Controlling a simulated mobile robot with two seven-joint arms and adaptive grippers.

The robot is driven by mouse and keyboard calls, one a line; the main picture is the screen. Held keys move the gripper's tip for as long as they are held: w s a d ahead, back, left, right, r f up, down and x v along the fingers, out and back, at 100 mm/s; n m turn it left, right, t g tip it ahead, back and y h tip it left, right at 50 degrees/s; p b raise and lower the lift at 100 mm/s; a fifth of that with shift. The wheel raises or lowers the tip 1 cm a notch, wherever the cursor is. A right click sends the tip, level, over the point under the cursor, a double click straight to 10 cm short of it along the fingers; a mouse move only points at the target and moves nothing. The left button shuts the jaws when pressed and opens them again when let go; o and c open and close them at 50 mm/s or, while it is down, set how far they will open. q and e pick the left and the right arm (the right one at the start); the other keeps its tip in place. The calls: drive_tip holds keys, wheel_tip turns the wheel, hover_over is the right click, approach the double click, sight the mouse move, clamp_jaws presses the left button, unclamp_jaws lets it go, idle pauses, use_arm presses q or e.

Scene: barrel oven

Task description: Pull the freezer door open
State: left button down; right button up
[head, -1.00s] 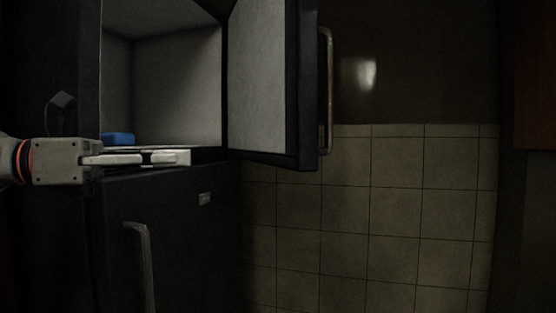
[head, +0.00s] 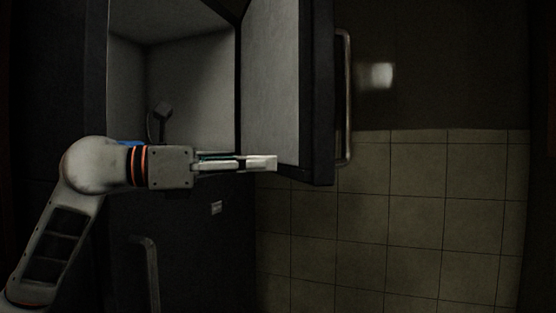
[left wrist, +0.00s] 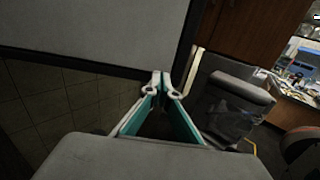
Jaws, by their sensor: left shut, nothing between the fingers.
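The upper freezer door (head: 270,85) stands swung open to the right in the head view, its pale inner face showing and its metal handle (head: 345,100) on the far side. The freezer compartment (head: 190,75) is open to view. My left gripper (head: 272,163) is shut and empty, pointing right across the compartment's lower front, with its tips over the door's lower inner area. I cannot tell whether they touch it. In the left wrist view, the closed fingertips (left wrist: 162,80) show below the door's inner face (left wrist: 95,28). My right gripper is not in view.
A blue item (head: 130,143) lies in the compartment, partly hidden by my arm. The lower door, with a handle (head: 150,270), is shut. A tiled wall (head: 400,210) is at the right. The left wrist view also shows a dark appliance (left wrist: 235,105) and a cluttered counter (left wrist: 298,75).

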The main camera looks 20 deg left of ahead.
sight(301, 163)
use_arm(q)
drive_tip(key=shift+x, duration=1.65)
drive_tip(key=shift+d, duration=0.1)
